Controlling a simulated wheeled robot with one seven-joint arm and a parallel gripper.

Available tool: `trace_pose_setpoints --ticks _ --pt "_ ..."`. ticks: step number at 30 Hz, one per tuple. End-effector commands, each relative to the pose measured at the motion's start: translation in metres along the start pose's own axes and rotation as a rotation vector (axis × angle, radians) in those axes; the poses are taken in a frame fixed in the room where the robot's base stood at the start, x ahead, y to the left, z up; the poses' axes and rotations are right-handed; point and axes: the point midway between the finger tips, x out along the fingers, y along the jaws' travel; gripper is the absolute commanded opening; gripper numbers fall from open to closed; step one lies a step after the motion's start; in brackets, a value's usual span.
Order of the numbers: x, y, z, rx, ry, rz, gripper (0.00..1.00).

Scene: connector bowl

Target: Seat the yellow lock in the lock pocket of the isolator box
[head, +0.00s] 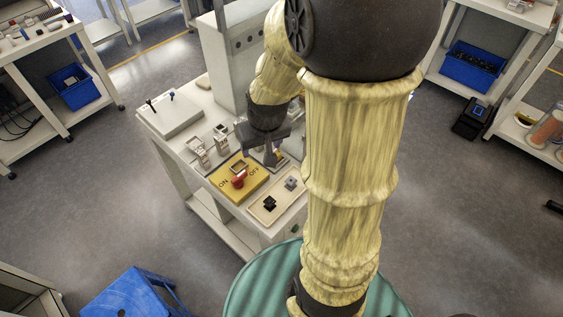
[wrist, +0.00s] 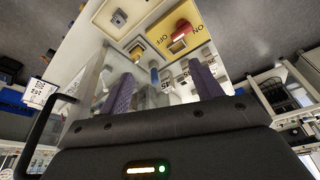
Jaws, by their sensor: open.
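The isolator box (head: 225,182) has a yellow top marked ON and OFF, with a red handle (head: 238,181) and a small raised square frame (head: 239,166) on it. In the wrist view the yellow top (wrist: 172,33) and red handle (wrist: 180,35) appear upside down. My gripper (head: 270,157) is above the bench, just behind and right of the box. In the wrist view my gripper (wrist: 161,72) has two purple fingers spread apart, with nothing clearly held between them. I cannot pick out the yellow lock with certainty; a small yellowish square piece (wrist: 138,50) lies near the box.
A pale tray (head: 281,205) at the bench's front right holds a black part (head: 269,203) and a grey part (head: 291,183). Small upright grey devices (head: 201,154) stand left of the gripper. A tall grey cabinet (head: 222,62) rises behind. A blue stool (head: 132,296) stands on the floor.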

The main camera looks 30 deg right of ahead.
Motion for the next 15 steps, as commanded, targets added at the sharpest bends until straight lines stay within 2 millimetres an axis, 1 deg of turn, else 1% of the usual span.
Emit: trace_pose_setpoints --ticks 1,6,10,15 --pt "0.019 0.012 -0.007 0.028 0.013 0.002 0.65" --pt "0.051 0.05 -0.033 0.095 0.062 0.007 0.65" --pt "0.061 0.071 -0.045 0.131 0.088 0.01 0.65" --pt "0.061 0.078 -0.048 0.144 0.098 0.013 0.65"
